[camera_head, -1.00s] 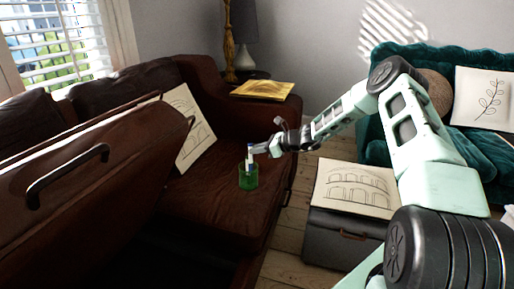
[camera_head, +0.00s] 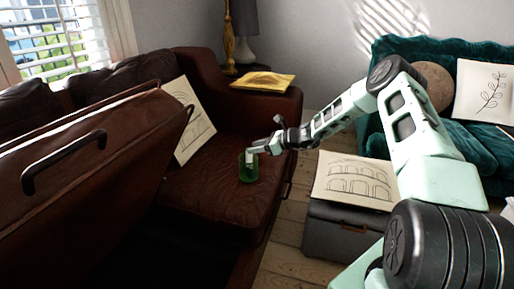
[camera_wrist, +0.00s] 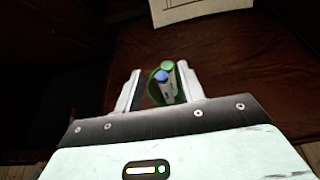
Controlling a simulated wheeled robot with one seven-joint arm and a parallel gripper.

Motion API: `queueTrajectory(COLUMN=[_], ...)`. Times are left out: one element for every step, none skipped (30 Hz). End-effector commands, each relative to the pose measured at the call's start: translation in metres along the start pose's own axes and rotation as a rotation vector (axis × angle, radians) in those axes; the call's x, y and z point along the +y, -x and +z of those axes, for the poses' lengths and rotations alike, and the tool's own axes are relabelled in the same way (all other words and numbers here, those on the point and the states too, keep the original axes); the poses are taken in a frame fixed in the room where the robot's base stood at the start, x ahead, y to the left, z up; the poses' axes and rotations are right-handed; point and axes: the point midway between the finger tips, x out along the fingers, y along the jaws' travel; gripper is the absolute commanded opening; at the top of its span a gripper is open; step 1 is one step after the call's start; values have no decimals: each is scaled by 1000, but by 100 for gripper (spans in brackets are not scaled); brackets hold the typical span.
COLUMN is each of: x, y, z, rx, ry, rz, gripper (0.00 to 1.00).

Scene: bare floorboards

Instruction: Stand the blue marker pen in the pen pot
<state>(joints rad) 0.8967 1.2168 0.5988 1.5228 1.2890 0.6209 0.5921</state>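The green pen pot (camera_head: 248,174) stands on the seat of the brown leather sofa. In the wrist view the pot (camera_wrist: 153,91) lies between the fingers of my gripper (camera_wrist: 159,69). The blue marker pen (camera_wrist: 162,78) shows its blue cap and white body inside the pot, leaning, beside a green-capped pen (camera_wrist: 168,67). My gripper's two fingers are spread wide, one on each side of the pens, with a gap to them. In the head view my gripper (camera_head: 254,151) is at the pot's rim, and a pale finger hides the pens there.
A panel with a drawing (camera_head: 186,120) leans on the sofa back. A dark brown case-like object with a handle (camera_head: 70,155) fills the left foreground. A grey chest (camera_head: 340,235) with a drawing on top stands right of the sofa. The seat around the pot is clear.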

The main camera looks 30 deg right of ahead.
Motion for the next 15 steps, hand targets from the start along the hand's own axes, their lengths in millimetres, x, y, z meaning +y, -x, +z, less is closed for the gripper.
queueTrajectory(x=[0,0,0,0,0,-1,-1,-1,-1,-1,-1,-2,-1,-2,-1], y=[0,0,1,2,4,7,10,14,21,26,32,41,48,56,65], z=[0,0,0,0,0,1,1,1,2,2,2,2,2,2,2], rx=[0,0,0,0,0,1,1,0,0,0,0,1,1,1,1], ry=[0,0,0,0,0,0,0,0,0,-1,-2,-1,-1,-1,-1], rz=[0,0,0,0,-1,-1,-2,-3,-3,-2,-3,-4,-4,-4,-3], gripper=[39,39,39,39,39,39,39,39,39,39,39,39,39,39,39])
